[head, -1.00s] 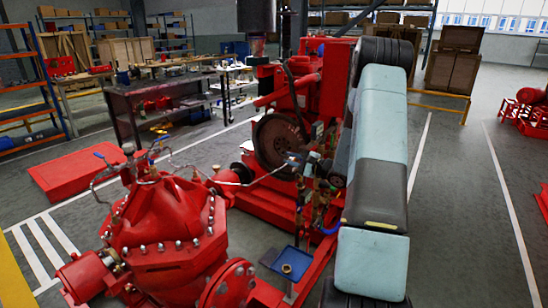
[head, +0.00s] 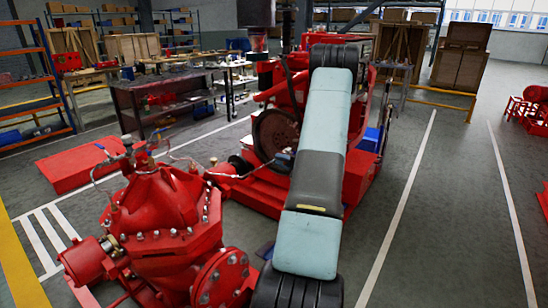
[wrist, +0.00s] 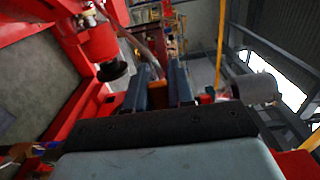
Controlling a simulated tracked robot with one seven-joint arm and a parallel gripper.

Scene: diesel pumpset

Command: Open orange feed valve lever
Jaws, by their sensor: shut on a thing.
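In the wrist view my gripper (wrist: 164,78) shows as two grey-blue fingers in the middle. A small orange piece (wrist: 156,88) shows between them, and the fingers are shut on it. It looks like the orange feed valve lever, but only a bit of it is visible. Its angle and the valve body cannot be made out. In the head view my arm covers the gripper and the lever.
The red pump casing (head: 165,215) stands at the front left of the head view. A dark flywheel (head: 274,135) of the red engine is just left of my arm. A workbench (head: 160,98) stands behind. Open floor (head: 440,220) lies to the right.

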